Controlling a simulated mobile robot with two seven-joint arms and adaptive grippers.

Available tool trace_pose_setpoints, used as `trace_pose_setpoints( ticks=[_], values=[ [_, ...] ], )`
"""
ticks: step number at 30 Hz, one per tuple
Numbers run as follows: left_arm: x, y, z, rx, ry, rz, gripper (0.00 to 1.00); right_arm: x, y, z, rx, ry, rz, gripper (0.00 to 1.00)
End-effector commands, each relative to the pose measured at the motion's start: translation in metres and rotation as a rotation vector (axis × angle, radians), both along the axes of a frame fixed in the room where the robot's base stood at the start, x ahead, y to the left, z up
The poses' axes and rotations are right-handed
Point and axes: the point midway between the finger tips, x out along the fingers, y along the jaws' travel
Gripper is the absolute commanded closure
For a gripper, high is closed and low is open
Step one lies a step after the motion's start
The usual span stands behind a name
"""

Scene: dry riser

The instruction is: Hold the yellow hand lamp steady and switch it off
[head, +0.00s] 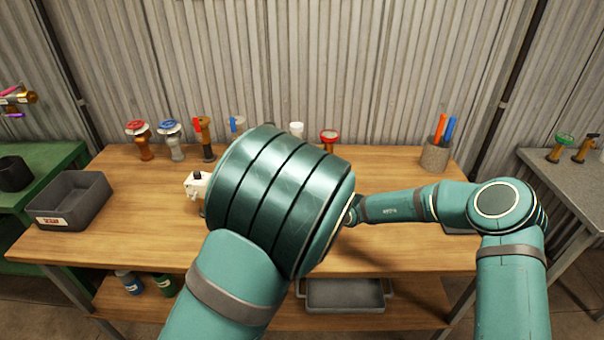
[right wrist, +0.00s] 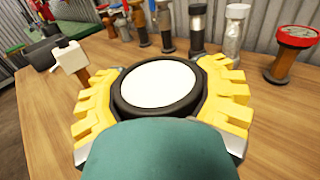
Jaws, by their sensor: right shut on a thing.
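In the right wrist view, a round part with a thick black rim and a white face, which I take for the hand lamp (right wrist: 160,84), sits between the jaws of my right gripper (right wrist: 161,78). Yellow ridged pieces flank it on both sides, and the gripper is shut on it. A teal rounded part covers the near side below it. The lamp's lower body and its switch are hidden. In the head view my large left arm link covers the right gripper and the lamp. My left gripper does not show in either view.
Several valves line the back, including a red-wheeled one (head: 330,138). A grey bin (head: 70,198) is at left, a pen cup (head: 435,157) at back right.

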Motion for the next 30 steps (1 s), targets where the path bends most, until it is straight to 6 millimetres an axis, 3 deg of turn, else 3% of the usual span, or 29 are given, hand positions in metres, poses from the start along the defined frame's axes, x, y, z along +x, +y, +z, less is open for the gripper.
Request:
trace_pose_setpoints(
  ticks=[8,9,11,22,30],
  values=[
    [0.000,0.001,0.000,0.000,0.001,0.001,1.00,0.001,-0.002,-0.001,-0.003,0.000,-0.003,0.79],
    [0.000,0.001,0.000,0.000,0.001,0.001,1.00,0.001,-0.002,-0.001,-0.003,0.000,-0.003,0.23],
    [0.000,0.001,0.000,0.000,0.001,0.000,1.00,0.001,-0.002,-0.001,-0.003,0.000,-0.003,0.02],
    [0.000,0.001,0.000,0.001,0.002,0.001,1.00,-0.002,-0.004,0.000,-0.002,-0.002,-0.002,0.00],
    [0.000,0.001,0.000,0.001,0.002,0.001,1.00,-0.031,-0.031,0.000,-0.004,-0.002,-0.004,0.00]
  ],
)
